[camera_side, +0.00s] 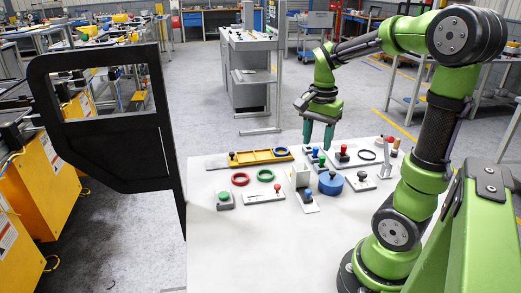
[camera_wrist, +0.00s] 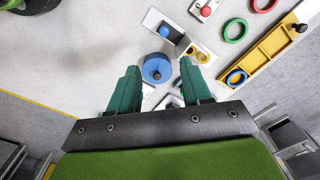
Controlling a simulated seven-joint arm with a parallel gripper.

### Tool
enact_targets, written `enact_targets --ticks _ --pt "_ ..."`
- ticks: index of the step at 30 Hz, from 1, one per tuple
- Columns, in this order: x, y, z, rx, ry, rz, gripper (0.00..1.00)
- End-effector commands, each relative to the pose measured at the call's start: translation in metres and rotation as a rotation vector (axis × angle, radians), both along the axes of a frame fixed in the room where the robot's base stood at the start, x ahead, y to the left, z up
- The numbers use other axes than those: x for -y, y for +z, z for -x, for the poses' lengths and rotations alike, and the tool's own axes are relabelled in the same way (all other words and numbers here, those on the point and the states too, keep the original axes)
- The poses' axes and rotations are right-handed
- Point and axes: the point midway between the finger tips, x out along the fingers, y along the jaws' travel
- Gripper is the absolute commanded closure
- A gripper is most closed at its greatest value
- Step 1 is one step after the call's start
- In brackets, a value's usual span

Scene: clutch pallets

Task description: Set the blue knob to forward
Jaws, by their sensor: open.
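A blue knob (camera_side: 307,194) sits on a white plate with a dark patch, beside an upright white block, near the front middle of the table. The wrist view shows this blue knob (camera_wrist: 164,31) at the top, beyond my fingertips. The wrist view shows the gripper (camera_wrist: 159,68) open, with nothing held between the fingers.
A blue round drum (camera_side: 331,185) with a knob on top stands right of the blue knob. A yellow tray (camera_side: 258,158), a red ring (camera_side: 240,179), a green ring (camera_side: 265,175) and several knobs surround it. The table (camera_side: 240,250) is clear in front. A black frame stands at left.

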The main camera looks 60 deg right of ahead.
Motion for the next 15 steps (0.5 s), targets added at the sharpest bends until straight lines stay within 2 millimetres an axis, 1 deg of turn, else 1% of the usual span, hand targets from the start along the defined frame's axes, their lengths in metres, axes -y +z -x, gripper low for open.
enact_targets --ticks 1,15 --pt "-0.004 -0.014 0.000 -0.012 0.011 -0.005 0.52" --pt "-0.004 -0.110 0.000 -0.015 0.011 -0.003 0.52"
